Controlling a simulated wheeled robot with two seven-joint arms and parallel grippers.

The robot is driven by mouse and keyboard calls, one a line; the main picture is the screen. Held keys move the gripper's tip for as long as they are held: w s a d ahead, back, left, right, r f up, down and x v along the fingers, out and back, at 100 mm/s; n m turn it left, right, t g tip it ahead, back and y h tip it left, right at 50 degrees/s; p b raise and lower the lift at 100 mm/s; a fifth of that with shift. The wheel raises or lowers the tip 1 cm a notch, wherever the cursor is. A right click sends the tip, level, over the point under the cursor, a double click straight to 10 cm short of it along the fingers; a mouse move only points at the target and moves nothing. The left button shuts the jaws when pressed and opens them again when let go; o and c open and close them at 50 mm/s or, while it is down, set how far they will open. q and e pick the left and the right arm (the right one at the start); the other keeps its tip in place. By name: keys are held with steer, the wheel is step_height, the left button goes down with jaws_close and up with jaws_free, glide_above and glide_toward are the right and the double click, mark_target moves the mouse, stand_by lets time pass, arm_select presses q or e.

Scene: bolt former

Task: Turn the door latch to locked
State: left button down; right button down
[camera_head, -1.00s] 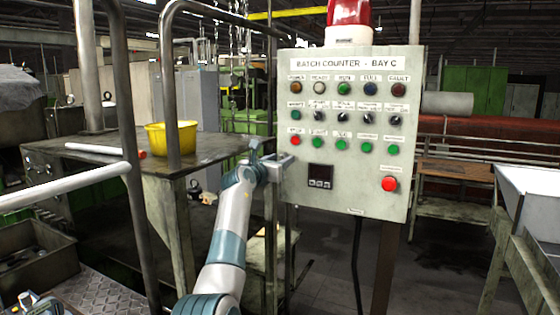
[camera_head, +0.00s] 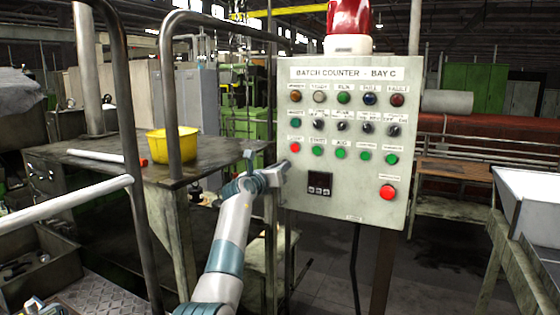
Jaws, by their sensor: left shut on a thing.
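The grey control box labelled BATCH COUNTER - BAY C (camera_head: 338,222) stands upright on a post right of centre, facing me. My left arm reaches up from the bottom to the box's left edge. There my left gripper (camera_head: 280,174) is shut, with its fingertips against the edge below and left of the red button. The door latch is hidden by the fingers, so its angle cannot be read.
A bent metal rail (camera_head: 172,95) rises left of my arm. Behind it is a bench (camera_head: 110,168) with a yellow bowl (camera_head: 172,146). A red beacon (camera_head: 349,18) tops the box. A white tray (camera_head: 535,195) stands at the right. Dark floor is open below the box.

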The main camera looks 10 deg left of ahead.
arm_select(q)
steer(key=n+p, duration=0.2)
steer(key=p, duration=0.1)
steer(key=n+p, duration=0.2)
steer(key=p, duration=0.1)
steer(key=shift+r, duration=0.3)
steer(key=shift+d+n+p, duration=0.1)
steer(key=shift+n+p, duration=0.7)
steer(key=shift+n, duration=0.4)
steer(key=n, duration=0.2)
steer(key=shift+f+n, duration=0.15)
steer(key=shift+n, duration=0.15)
steer(key=n, duration=0.6)
steer(key=c, duration=1.6)
jaws_free()
steer(key=shift+s, duration=0.15)
